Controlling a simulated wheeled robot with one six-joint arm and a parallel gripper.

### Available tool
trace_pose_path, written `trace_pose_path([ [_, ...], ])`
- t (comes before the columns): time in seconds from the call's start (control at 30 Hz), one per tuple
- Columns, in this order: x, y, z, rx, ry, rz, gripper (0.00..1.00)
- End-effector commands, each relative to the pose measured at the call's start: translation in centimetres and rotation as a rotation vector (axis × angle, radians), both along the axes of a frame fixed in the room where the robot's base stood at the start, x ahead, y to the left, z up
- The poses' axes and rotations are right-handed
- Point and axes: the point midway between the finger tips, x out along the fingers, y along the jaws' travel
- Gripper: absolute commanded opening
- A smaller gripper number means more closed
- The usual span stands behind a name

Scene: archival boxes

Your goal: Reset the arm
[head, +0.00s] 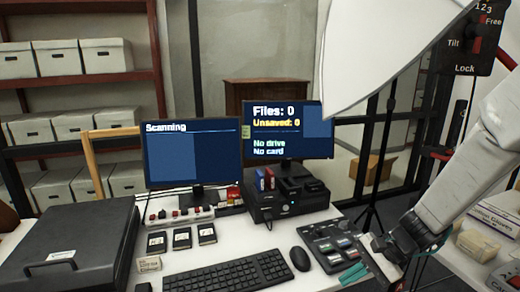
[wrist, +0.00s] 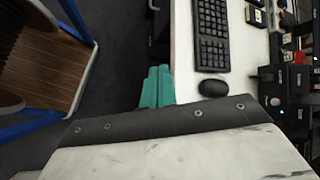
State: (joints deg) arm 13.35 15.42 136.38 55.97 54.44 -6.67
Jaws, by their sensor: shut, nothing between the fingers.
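My arm reaches in from the right in the head view, in a pale sleeve with a dark cuff. My gripper (head: 353,272) has teal fingers and is over the front right edge of the desk (head: 222,240), beside a black control panel. In the wrist view my gripper (wrist: 157,86) shows its two teal fingers side by side, shut, with nothing between them. Beyond them lie dark floor and the desk edge.
A keyboard (head: 228,272) and mouse (head: 300,258) lie left of my gripper, and a control panel (head: 335,246) lies close by. Two monitors (head: 190,152) stand behind. A white panel (head: 385,45) hangs overhead. A box of gloves (head: 478,243) is at right.

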Motion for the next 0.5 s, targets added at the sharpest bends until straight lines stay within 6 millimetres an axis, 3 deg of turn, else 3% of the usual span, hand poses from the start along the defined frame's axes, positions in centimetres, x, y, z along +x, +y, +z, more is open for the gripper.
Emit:
trace_pose_path([
  [0.23,-6.1,0.0,5.4,-0.128,-0.053,0.298,0.00],
  [0.5,-13.7,-2.5,11.1,-0.393,-0.129,0.618,0.00],
])
